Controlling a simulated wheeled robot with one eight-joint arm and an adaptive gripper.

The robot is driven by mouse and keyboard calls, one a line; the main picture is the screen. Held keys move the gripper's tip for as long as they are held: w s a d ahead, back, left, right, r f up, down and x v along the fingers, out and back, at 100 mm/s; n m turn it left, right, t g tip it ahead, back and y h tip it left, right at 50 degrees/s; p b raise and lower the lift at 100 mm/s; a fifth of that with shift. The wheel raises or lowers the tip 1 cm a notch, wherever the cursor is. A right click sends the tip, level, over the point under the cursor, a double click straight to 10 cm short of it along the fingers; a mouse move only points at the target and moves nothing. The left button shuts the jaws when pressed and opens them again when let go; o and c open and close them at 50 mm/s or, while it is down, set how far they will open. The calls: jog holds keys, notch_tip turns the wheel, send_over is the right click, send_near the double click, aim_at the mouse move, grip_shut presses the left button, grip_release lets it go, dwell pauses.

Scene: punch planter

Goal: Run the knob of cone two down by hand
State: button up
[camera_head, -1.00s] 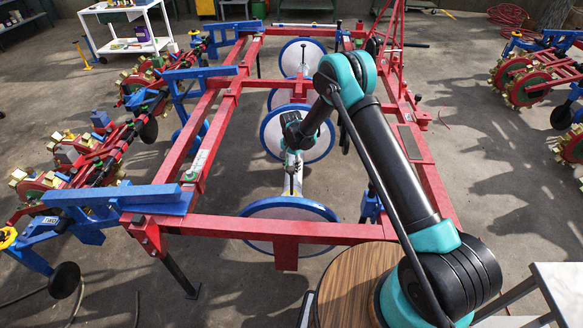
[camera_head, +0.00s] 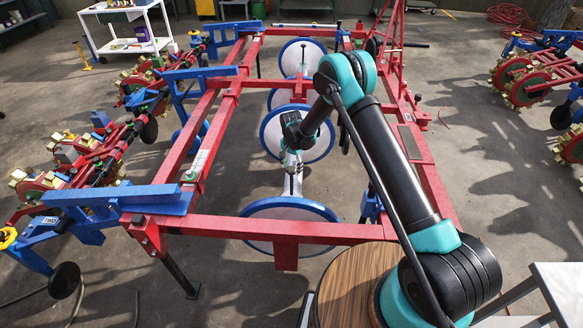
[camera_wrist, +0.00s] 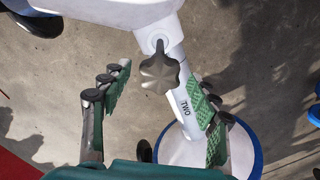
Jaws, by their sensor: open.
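The dark lobed knob (camera_wrist: 159,70) sits on a white stem at cone two in the wrist view. The white tube (camera_wrist: 180,95) beside it carries the word TWO. In the head view my gripper (camera_head: 292,160) hangs inside the red frame over the white tube. A blue-rimmed white cone (camera_wrist: 200,155) shows at the bottom of the wrist view. In the head view the knob is too small to tell.
Red frame beams (camera_head: 290,228) surround the arm's working space. Several blue-rimmed cones (camera_head: 300,135) stand in a row inside it. A wooden round top (camera_head: 350,285) is close in front. Planter units with toothed wheels (camera_head: 40,190) line the left side.

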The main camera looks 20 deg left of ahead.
notch_tip(320, 180, up, 12)
dwell(0.5)
jog(key=shift+r, duration=0.1)
notch_tip(320, 180, up, 12)
dwell(0.6)
dwell(0.4)
notch_tip(320, 180, down, 24)
jog(key=n, duration=1.8)
